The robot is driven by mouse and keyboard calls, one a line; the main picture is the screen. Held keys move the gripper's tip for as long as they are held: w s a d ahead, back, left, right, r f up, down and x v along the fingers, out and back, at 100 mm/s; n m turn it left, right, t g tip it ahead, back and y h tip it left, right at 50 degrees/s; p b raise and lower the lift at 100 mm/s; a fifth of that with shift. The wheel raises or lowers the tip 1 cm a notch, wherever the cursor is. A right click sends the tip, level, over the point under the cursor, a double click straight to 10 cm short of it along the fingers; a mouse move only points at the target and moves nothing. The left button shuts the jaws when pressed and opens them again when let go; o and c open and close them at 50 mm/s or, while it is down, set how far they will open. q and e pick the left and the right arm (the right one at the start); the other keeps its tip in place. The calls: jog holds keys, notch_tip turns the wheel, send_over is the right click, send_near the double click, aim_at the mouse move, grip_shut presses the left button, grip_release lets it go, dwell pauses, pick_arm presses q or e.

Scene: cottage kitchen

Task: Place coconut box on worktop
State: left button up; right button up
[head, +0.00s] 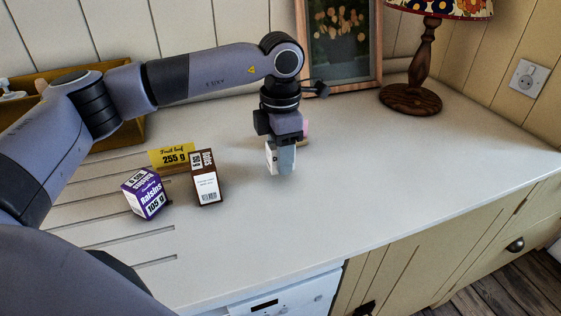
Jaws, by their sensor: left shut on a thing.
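My left gripper (283,143) reaches down over the middle of the worktop (350,190). It is shut on a small white and pale blue box (270,158), probably the coconut box; its label cannot be read here. The box is upright and partly hidden by the fingers. Its lower end is at or just above the worktop; I cannot tell whether it touches. My right gripper is not in view.
A purple raisins box (145,194), a brown box (206,184) and a yellow fruit loaf box (168,157) stand left. A pink item (305,129) is behind the gripper. A lamp (411,97) and picture frame (340,84) stand behind. The right worktop is clear.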

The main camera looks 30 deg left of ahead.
pick_arm(q)
jog(key=shift+f, duration=1.25)
jog(key=shift+f, duration=0.2)
jog(key=o, duration=1.2)
jog(key=shift+c, duration=0.2)
jog(key=shift+r, duration=0.15)
notch_tip(320, 180, up, 12)
jog(key=shift+r+b, duration=0.1)
jog(key=shift+b, duration=0.25)
